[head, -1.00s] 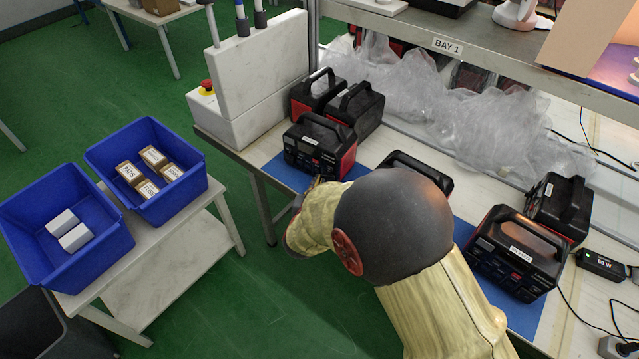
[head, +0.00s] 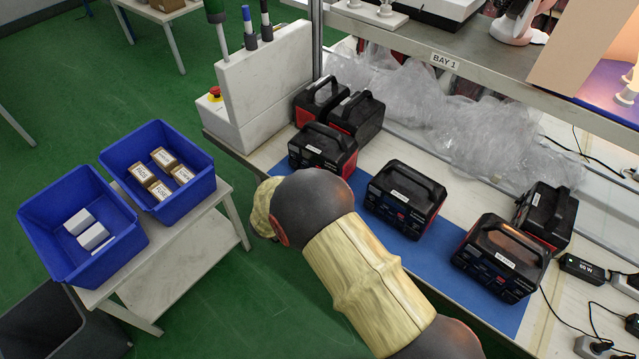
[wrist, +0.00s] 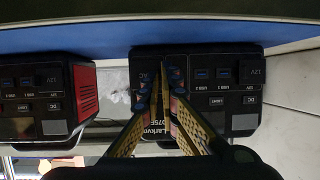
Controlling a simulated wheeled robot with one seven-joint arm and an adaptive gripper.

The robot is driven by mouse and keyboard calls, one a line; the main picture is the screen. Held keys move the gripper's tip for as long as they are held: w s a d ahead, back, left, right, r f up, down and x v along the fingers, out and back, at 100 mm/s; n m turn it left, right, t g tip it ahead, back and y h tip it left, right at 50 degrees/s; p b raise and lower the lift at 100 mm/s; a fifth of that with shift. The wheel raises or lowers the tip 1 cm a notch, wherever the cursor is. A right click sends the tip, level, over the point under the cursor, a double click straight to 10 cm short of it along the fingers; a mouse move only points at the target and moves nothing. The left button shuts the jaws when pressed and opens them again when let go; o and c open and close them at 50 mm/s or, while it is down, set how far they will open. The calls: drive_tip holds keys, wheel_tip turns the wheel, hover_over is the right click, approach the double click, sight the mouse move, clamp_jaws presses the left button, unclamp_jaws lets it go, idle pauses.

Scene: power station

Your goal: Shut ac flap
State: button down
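Power stations stand on the bench: one at the left of the blue mat (head: 323,148), one in the middle (head: 405,198) and one at the right (head: 500,258). In the head view my arm hides my gripper, low before the left station. The wrist view is upside down and shows my gripper (wrist: 162,85) close in front of a station's front panel (wrist: 232,100), at its AC end. The two fingers converge with only a thin gap between the tips, and I see nothing held. The AC flap is mostly hidden by the fingers; its position cannot be told.
The blue mat (head: 385,240) runs along the bench front. Two blue bins (head: 75,225) (head: 165,170) sit on a side table. Green floor lies open between.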

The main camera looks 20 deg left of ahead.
drive_tip(key=c, duration=2.3)
unclamp_jaws()
drive_tip(key=shift+w, duration=0.1)
drive_tip(key=shift+o, duration=1.2)
drive_tip(key=v, duration=1.2)
